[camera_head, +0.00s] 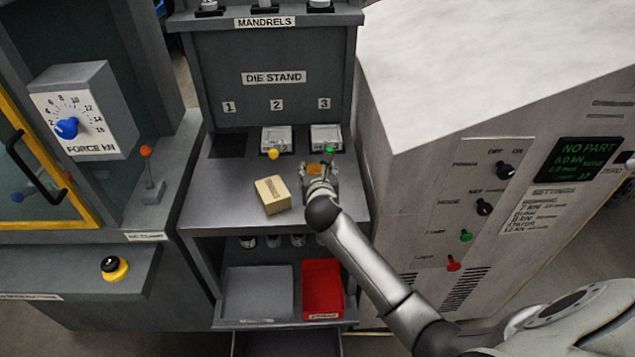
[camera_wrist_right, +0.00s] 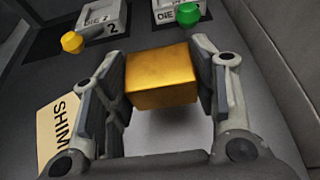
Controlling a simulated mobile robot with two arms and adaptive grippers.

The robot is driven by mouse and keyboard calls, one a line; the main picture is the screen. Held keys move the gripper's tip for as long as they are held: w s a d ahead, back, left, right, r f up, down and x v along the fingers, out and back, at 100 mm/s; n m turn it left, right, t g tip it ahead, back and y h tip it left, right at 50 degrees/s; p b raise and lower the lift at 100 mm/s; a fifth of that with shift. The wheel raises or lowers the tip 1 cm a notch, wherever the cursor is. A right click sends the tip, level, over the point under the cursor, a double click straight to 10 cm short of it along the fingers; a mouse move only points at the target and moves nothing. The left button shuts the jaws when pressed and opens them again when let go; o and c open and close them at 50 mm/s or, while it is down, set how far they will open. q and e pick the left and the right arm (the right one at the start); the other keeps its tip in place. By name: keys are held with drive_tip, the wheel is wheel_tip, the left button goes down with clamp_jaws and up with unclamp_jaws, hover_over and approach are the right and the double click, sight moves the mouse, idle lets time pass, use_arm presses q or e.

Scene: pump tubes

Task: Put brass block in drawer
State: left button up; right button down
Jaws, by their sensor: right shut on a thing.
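The brass block (camera_wrist_right: 162,80) is a gold-coloured block between the fingers of my right gripper (camera_wrist_right: 163,72) in the right wrist view. The fingers are shut on its two sides. In the head view my right gripper (camera_head: 318,172) is over the die stand shelf, in front of die 3, and a small part of the brass block (camera_head: 314,169) shows. I cannot tell how far the block is above the shelf. What looks like an open drawer (camera_head: 286,345) shows at the bottom of the head view, partly cut off. My left gripper is not in view.
A tan shims box (camera_head: 272,194) lies left of my gripper. Die 2 (camera_head: 276,139) with a yellow knob and die 3 (camera_head: 326,137) with a green knob stand behind. Below are a grey tray (camera_head: 258,290) and a red bin (camera_head: 322,288). A large cabinet (camera_head: 440,150) stands close right.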

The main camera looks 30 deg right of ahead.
drive_tip(key=shift+w+d+f, duration=0.25)
drive_tip(key=shift+w+f, duration=0.15)
drive_tip(key=shift+w, duration=0.15)
drive_tip(key=shift+f, duration=1.55)
drive_tip(key=c, duration=1)
unclamp_jaws()
drive_tip(key=shift+s+f, duration=0.1)
drive_tip(key=shift+f, duration=0.2)
drive_tip(key=shift+c, duration=0.2)
drive_tip(key=o, duration=0.5)
drive_tip(key=shift+r, duration=0.1)
drive_tip(key=v, duration=1.2)
drive_tip(key=shift+r, duration=0.15)
